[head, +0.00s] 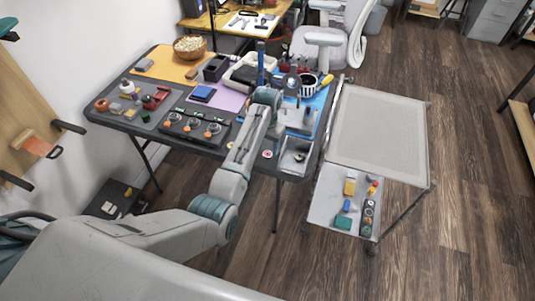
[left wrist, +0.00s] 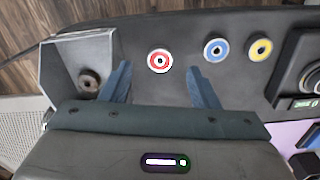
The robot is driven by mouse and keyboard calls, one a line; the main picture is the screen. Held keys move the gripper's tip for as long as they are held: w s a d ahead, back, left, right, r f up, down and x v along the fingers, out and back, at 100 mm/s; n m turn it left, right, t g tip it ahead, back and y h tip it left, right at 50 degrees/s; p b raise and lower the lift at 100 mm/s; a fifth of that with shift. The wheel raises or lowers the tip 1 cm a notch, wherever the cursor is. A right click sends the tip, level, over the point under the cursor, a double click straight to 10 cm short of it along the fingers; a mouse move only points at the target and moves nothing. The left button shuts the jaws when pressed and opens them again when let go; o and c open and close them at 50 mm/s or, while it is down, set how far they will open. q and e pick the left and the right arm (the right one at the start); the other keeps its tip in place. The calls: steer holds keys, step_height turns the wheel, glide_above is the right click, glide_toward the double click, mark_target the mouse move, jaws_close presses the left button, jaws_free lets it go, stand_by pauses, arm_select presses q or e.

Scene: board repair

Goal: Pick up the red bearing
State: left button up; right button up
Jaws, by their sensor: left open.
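The red bearing (left wrist: 160,60) is a small ring with a red band and a pale rim, lying flat on the dark table. It also shows in the head view (head: 267,154) near the table's front edge. In the left wrist view, my left gripper (left wrist: 157,70) is open, with its two blue fingers spread on either side of the bearing and nothing held. The bearing sits about midway between the fingertips; the height of the fingers above the table is hard to tell. In the head view my left arm reaches over the table and partly hides the jaws. My right gripper is not in view.
A blue bearing (left wrist: 216,49) and a yellow bearing (left wrist: 260,49) lie to the right of the red one. A grey metal tray (left wrist: 52,72) with a dark ring inside stands close on the left. A cart (head: 380,135) stands right of the table.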

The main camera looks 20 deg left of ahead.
mark_target(267, 154)
arm_select(q)
steer(key=shift+w+f+p, duration=0.1)
steer(key=shift+f+p, duration=0.35)
steer(key=shift+f, duration=1.8)
steer(key=c, duration=1)
steer(key=shift+r, duration=0.1)
steer(key=shift+c, duration=0.2)
